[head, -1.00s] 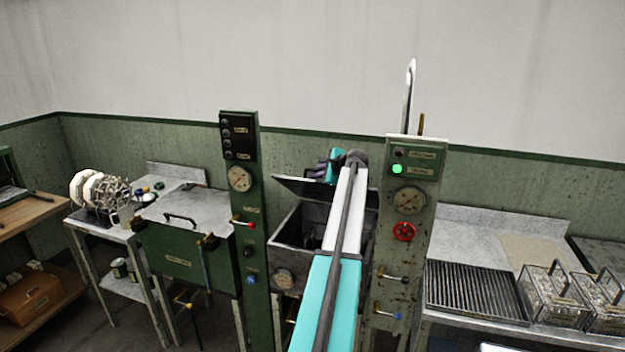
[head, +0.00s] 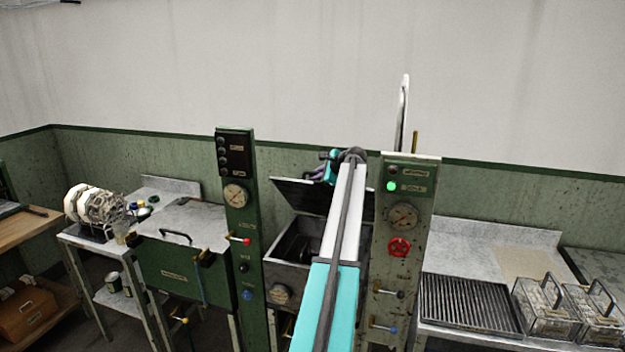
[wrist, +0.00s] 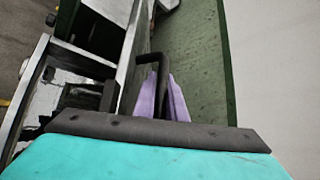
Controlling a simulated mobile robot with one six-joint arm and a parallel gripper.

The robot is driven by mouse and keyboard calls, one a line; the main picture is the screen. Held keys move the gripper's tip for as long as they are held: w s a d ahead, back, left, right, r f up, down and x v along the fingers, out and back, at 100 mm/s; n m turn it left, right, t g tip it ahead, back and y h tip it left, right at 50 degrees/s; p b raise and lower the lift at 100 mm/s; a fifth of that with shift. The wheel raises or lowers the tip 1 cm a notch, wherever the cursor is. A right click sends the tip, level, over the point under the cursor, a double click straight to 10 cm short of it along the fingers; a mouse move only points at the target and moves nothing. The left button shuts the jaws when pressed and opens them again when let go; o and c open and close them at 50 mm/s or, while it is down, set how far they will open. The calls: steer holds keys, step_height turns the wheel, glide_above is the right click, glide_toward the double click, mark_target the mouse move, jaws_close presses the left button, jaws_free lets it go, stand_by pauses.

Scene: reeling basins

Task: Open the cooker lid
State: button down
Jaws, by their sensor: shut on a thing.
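The cooker (head: 283,272) is a grey metal box with a gauge on its front, standing between two control columns. Its dark lid (head: 297,196) is raised and tilted back along the rear edge, so the interior shows. In the wrist view, the purple fingers of my gripper (wrist: 162,98) are shut on the lid's black bar handle (wrist: 153,57). In the head view, my gripper (head: 321,172) is behind the upper edge of the lid. My arm hides the right part of the cooker and lid.
A green column (head: 237,230) stands close left of the cooker, and a pale column (head: 403,250) with a red valve wheel close right. A closed green basin (head: 185,262) is further left. The right bench (head: 470,240) holds a grate and wire baskets.

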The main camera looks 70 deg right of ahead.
steer(key=c, duration=2.1)
jaws_free()
steer(key=shift+d+f, duration=0.1)
steer(key=shift+s+r+b, duration=0.1)
steer(key=shift+r+b, duration=1.1)
steer(key=shift+r, duration=0.35)
steer(key=shift+s+a+r, duration=0.1)
steer(key=shift+a+r, duration=0.05)
steer(key=shift+a, duration=0.05)
steer(key=s+a+b, duration=0.2)
steer(key=a+b, duration=0.1)
steer(key=a, duration=0.4)
steer(key=s+a+r+b, duration=0.1)
steer(key=s+a+b, duration=0.2)
steer(key=a, duration=0.4)
steer(key=shift+s+a+r, duration=0.25)
steer(key=shift+a+r, duration=0.05)
steer(key=shift+c, duration=0.4)
